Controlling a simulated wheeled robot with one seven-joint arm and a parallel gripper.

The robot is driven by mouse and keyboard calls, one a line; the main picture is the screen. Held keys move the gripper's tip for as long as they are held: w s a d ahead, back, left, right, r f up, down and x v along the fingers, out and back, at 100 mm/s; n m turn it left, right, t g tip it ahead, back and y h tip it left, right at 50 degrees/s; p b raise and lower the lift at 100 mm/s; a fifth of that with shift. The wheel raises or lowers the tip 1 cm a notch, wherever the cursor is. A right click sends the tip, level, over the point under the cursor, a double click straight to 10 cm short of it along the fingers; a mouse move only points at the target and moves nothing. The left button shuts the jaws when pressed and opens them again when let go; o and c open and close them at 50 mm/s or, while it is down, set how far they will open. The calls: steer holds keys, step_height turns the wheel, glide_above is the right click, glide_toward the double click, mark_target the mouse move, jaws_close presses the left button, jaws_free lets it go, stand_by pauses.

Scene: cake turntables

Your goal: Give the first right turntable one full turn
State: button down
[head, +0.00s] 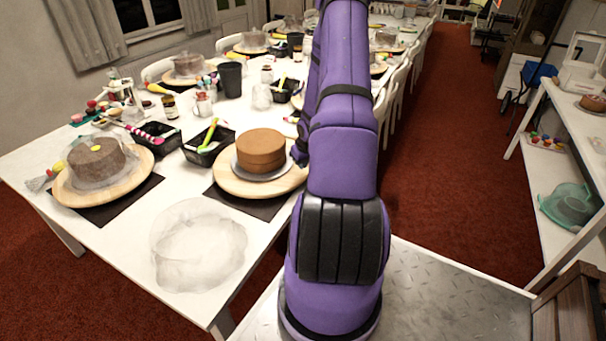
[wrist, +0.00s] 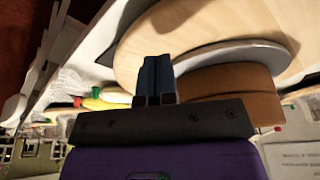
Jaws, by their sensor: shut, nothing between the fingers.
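The first right turntable (head: 284,184) is a round pale wooden board near the right side of the long white table. A plain brown cake (head: 260,150) stands on it on a grey disc. The turntable's board (wrist: 205,22) fills the upper part of the wrist view, with the cake (wrist: 235,82) and grey disc (wrist: 230,52) below it. My gripper (wrist: 157,62) is shut and empty, its dark fingertips in front of the board near its edge. I cannot tell whether they touch it. In the head view my purple arm hides most of the gripper, just right of the cake.
Another turntable (head: 137,180) with a covered cake stands at the left. Black trays (head: 208,147) with tools lie behind the turntables. A clear crumpled cover (head: 198,246) lies on the near table. White chairs line the table's right side; red carpet (head: 450,130) is open beyond.

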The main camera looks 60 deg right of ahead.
mark_target(298, 177)
steer(key=a, duration=0.4)
steer(key=s+a, duration=0.1)
steer(key=a, duration=0.1)
steer(key=w+a, duration=0.4)
steer(key=a, duration=0.1)
steer(key=w+a, duration=0.2)
steer(key=shift+a, duration=0.4)
steer(key=shift+f, duration=0.2)
steer(key=shift+f, duration=1.25)
steer(key=shift+s+d, duration=0.6)
steer(key=shift+d, duration=0.25)
steer(key=shift+s+d, duration=0.65)
steer(key=shift+d, duration=0.25)
steer(key=shift+s+d, duration=0.6)
steer(key=shift+d, duration=0.25)
steer(key=d, duration=0.2)
steer(key=s+d, duration=0.1)
steer(key=d, duration=0.1)
steer(key=shift+s+d, duration=0.1)
steer(key=shift+d, duration=0.25)
steer(key=shift+s+d, duration=0.2)
steer(key=shift+d, duration=0.55)
